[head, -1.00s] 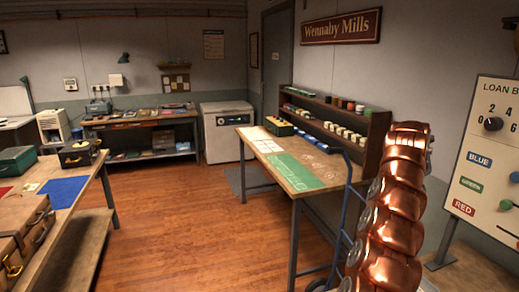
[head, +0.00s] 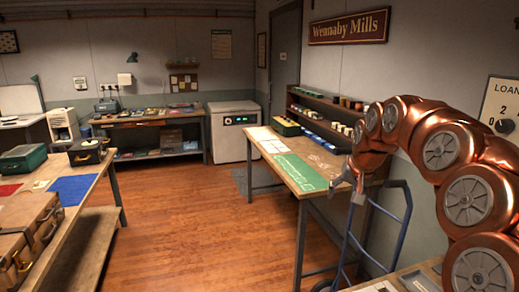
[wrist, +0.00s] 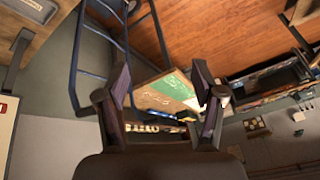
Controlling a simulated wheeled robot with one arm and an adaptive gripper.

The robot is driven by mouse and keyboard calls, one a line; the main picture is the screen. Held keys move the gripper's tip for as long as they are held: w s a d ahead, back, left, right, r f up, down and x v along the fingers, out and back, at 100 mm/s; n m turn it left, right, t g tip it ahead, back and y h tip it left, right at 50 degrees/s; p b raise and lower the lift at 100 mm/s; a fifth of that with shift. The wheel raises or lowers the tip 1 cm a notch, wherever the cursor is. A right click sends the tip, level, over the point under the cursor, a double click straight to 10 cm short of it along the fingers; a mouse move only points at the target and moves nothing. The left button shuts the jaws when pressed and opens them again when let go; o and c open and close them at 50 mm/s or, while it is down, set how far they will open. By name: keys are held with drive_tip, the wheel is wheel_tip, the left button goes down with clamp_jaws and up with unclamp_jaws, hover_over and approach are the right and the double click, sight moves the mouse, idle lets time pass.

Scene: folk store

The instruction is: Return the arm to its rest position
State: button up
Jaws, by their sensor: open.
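My copper-coloured arm arches across the right side of the head view. My gripper (head: 349,180) is at its far end, in front of the right-hand worktable (head: 310,203). In the wrist view my gripper (wrist: 162,85) has its two dark fingers spread wide apart, with nothing held between them. The worktable with its green mat (wrist: 170,84) shows beyond the fingers. Details of the fingertips are small in the head view.
A blue hand truck (head: 398,235) stands by the worktable's near end, close to my arm; its frame (wrist: 75,60) also shows in the wrist view. A table with cases (head: 62,190) is at left. The wooden floor (head: 200,220) between is clear.

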drive_tip(key=s+a+f+n+g, duration=0.1)
drive_tip(key=s+a+f+g, duration=0.15)
drive_tip(key=s, duration=0.75)
drive_tip(key=s+a+f+n+g, duration=0.15)
drive_tip(key=s+a, duration=0.25)
drive_tip(key=s, duration=0.6)
drive_tip(key=s+f+g, duration=0.1)
drive_tip(key=s+f, duration=0.2)
drive_tip(key=s, duration=0.5)
drive_tip(key=s+d+f+g, duration=0.1)
drive_tip(key=s+f, duration=0.3)
drive_tip(key=s, duration=0.4)
drive_tip(key=s+f, duration=0.3)
drive_tip(key=s, duration=0.5)
drive_tip(key=shift+s+d+f+g+h, duration=0.2)
drive_tip(key=shift+s+g+h, duration=0.1)
drive_tip(key=shift+g+h, duration=0.1)
